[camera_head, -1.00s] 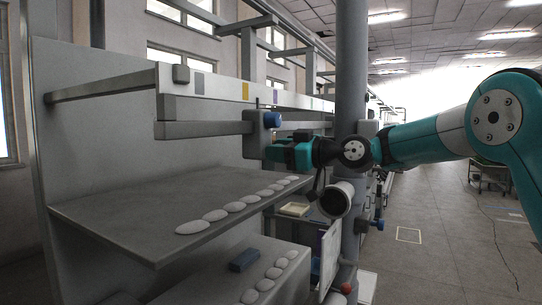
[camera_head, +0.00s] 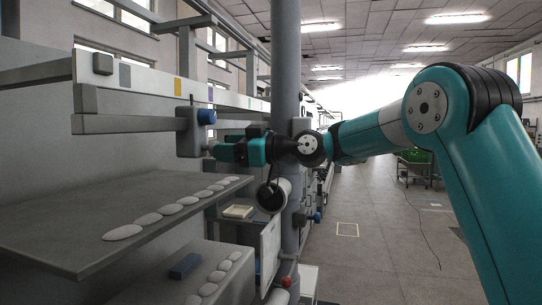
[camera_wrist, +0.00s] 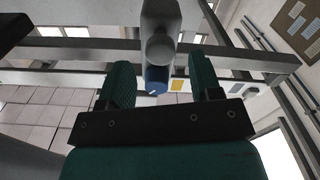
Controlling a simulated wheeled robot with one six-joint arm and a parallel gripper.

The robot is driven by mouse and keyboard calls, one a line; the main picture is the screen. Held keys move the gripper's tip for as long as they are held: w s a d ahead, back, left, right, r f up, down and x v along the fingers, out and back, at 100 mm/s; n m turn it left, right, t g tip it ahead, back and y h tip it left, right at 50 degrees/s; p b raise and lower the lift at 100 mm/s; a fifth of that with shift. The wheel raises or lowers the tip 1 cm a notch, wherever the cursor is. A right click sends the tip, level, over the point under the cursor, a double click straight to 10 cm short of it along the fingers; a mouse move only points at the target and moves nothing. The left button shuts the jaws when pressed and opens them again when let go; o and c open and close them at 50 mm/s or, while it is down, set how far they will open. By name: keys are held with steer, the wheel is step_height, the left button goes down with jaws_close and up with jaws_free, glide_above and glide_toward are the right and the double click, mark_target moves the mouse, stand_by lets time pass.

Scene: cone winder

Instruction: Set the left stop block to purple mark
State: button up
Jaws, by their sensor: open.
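The left stop block (camera_head: 188,136) is a grey block on the rail, with a blue knob (camera_head: 206,116) and a round grey handle (camera_wrist: 160,47). In the head view it hangs below the marks, between the yellow mark (camera_head: 178,87) and the narrow purple mark (camera_head: 210,95). A grey mark (camera_head: 125,75) lies further left. My gripper (camera_head: 213,150) is just right of the block, below the knob. In the wrist view my gripper (camera_wrist: 160,65) is open, with the handle and blue knob (camera_wrist: 157,80) appearing between its green fingers. Contact cannot be told.
A grey shelf (camera_head: 80,215) with several white discs lies below the rail. A grey column (camera_head: 286,70) stands close behind my wrist. A small block (camera_head: 103,64) sits at the rail's left. Open floor (camera_head: 370,240) lies to the right.

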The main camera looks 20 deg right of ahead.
steer(key=b+v, duration=0.4)
steer(key=v, duration=0.9)
steer(key=shift+s+d, duration=0.2)
